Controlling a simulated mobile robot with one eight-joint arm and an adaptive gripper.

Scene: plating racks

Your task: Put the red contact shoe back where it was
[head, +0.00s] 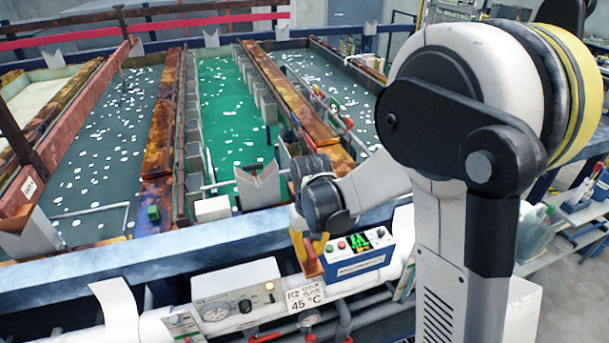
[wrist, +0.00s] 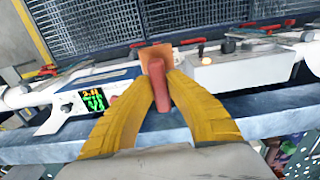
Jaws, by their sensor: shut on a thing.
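My gripper (head: 312,258) is shut on the red contact shoe and points down over the front rail of the tanks. In the wrist view, its two yellow fingers (wrist: 160,84) pinch the shoe (wrist: 161,92) between their tips. The shoe is a small red block, with a flat orange-brown plate (wrist: 155,56) at its far end. In the head view, the red shoe (head: 310,264) shows below the fingers, just left of the white and blue control box (head: 347,262). I cannot tell whether the shoe touches anything below. Much of it is hidden by the fingers.
A blue-grey rail (head: 120,260) runs along the tank fronts. A white dial panel (head: 235,299) stands left of the shoe, near a "45 °C" sign (head: 304,297). A green-liquid tank (head: 228,110) lies behind. The control box stands close on the right.

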